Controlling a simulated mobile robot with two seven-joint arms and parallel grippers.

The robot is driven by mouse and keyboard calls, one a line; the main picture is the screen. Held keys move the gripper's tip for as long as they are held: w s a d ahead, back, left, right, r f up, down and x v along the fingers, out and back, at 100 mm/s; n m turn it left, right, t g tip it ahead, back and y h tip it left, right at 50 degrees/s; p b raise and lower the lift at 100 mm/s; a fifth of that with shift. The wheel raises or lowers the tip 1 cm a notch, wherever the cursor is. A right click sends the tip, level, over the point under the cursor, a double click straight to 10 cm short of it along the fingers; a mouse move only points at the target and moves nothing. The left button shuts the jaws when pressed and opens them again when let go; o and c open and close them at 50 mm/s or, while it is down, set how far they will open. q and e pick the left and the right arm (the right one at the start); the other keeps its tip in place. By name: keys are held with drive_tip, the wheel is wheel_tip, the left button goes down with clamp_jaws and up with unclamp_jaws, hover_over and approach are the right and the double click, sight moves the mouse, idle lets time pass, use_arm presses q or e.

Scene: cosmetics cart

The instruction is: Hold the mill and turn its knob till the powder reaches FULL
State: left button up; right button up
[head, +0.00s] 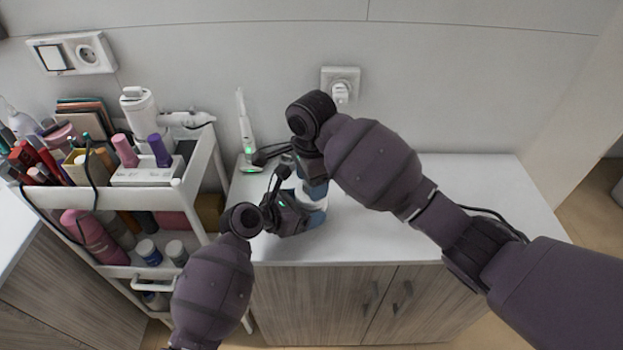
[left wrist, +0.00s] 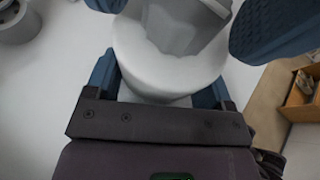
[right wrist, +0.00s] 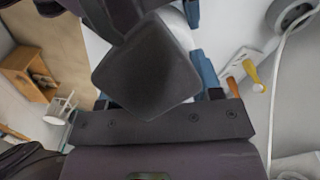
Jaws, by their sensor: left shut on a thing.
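The mill stands between my grippers over the counter, and in the head view only a white part of it (head: 316,199) shows. In the left wrist view its round white base (left wrist: 165,68) carries a grey see-through part. My left gripper (head: 292,217) is shut on this base, a blue finger on each side. My right gripper (head: 313,186) is above, its blue fingers apart around the mill's upper part. In the right wrist view a dark, rounded square knob (right wrist: 150,72) sits between them. The powder level and any FULL mark cannot be made out.
The white counter (head: 480,185) is clear at the right. A white upright device (head: 245,130) with a green light stands at the back left. A white cart (head: 185,195) full of bottles and cosmetics stands at the left. A plugged wall socket (head: 341,85) is behind.

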drive_tip(key=c, duration=0.8)
drive_tip(key=shift+n, duration=3)
drive_tip(key=o, duration=1)
drive_tip(key=shift+c, duration=0.2)
drive_tip(key=shift+r, duration=0.1)
wheel_tip(320, 180, up, 12)
